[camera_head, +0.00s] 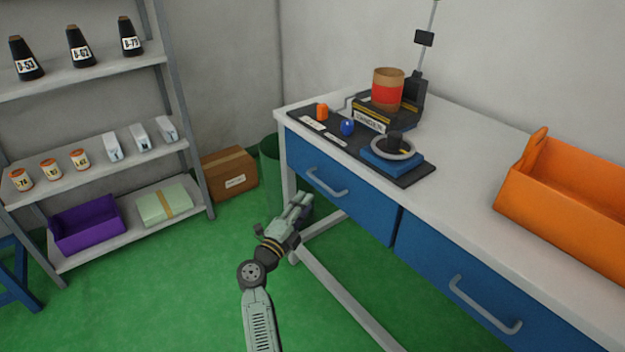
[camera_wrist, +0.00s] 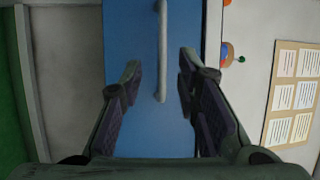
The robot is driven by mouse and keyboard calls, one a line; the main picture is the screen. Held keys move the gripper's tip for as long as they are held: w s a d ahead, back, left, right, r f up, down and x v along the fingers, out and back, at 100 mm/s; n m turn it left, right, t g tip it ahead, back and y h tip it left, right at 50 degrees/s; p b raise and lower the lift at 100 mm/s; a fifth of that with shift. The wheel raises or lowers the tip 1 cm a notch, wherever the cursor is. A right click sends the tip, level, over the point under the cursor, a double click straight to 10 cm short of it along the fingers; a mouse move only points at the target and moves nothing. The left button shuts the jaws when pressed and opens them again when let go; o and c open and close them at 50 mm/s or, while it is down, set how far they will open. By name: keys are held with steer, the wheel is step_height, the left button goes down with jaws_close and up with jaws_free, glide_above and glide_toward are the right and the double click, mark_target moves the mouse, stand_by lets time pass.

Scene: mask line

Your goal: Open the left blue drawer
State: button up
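The left blue drawer (camera_head: 340,195) is under the white table, on its left side, and looks shut. Its grey bar handle (camera_head: 327,182) is on the front face. In the wrist view the drawer front (camera_wrist: 135,60) fills the middle, and the handle (camera_wrist: 162,50) runs down between my fingers' line, from the top edge. My gripper (camera_head: 300,203) is in front of the table's left leg, lower and left of the handle. In the wrist view my gripper (camera_wrist: 160,80) is open, with a wide gap between the fingertips and nothing held. Whether the fingers reach the handle's depth is unclear.
A second blue drawer (camera_head: 490,290) with its own handle is at the right. The white table (camera_head: 470,170) bears a black mat with small items and an orange crate (camera_head: 560,205). A shelf (camera_head: 90,75) stands left. A cardboard box (camera_head: 229,172) and green bin (camera_head: 269,160) are behind.

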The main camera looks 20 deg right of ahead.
mark_target(320, 181)
steer(key=x, duration=0.9)
steer(key=shift+w+d+r, duration=0.15)
steer(key=shift+w+r, duration=0.05)
jaws_close()
stand_by(0.5)
